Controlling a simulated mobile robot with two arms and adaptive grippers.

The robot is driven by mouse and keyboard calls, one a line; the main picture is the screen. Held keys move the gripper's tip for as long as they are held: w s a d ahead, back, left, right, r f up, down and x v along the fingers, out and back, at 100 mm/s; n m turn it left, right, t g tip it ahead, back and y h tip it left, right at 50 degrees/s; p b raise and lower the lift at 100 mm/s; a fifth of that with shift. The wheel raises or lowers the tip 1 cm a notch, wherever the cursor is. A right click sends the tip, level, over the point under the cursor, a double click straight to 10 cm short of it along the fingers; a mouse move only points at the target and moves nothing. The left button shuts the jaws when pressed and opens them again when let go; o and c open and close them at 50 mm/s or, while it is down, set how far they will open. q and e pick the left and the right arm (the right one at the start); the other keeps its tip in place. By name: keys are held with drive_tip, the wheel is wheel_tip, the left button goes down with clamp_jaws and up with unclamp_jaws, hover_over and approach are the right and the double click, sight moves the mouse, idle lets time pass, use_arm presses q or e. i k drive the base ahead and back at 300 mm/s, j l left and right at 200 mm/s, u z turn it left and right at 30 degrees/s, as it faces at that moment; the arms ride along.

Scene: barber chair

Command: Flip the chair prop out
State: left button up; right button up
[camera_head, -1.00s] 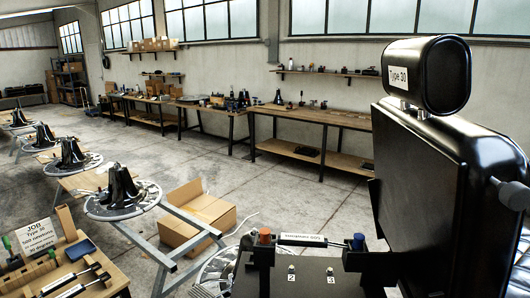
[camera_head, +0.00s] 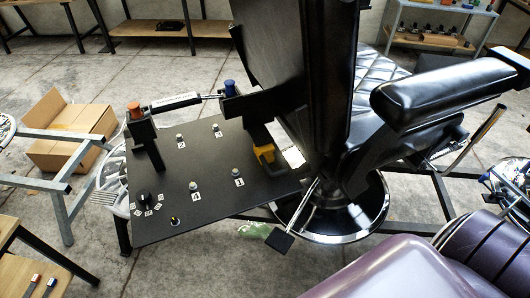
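The black barber chair (camera_head: 335,110) stands right of the middle on a round chrome base (camera_head: 345,222). Its padded armrest (camera_head: 440,92) reaches out to the right. A black plate (camera_head: 205,160) with several numbered studs lies beside the chair on the left. A rod (camera_head: 175,102) spans between an orange-capped post and a blue-capped part along the plate's far edge. A thin metal lever with a square black pedal (camera_head: 280,238) sticks out near the base. I cannot tell which part is the prop. Neither gripper shows.
An open cardboard box (camera_head: 68,135) sits on the floor at left beside a grey metal frame (camera_head: 60,205). A yellow-and-black object (camera_head: 265,155) is at the plate's right side. A wooden workbench (camera_head: 40,240) is at lower left. Shelving (camera_head: 430,30) stands at the back right.

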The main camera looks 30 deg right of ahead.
sight(266, 154)
drive_tip(key=j+z, duration=0.35)
drive_tip(key=i+j+z, duration=0.1)
drive_tip(key=z, duration=0.25)
drive_tip(key=j+z, duration=0.35)
drive_tip(key=j, duration=0.6)
drive_tip(key=j+z, duration=0.15)
drive_tip(key=j, duration=0.45)
drive_tip(key=k+j, duration=0.15)
drive_tip(key=j, duration=0.45)
drive_tip(key=j+z, duration=0.15)
drive_tip(key=j, duration=0.45)
drive_tip(key=k, duration=0.05)
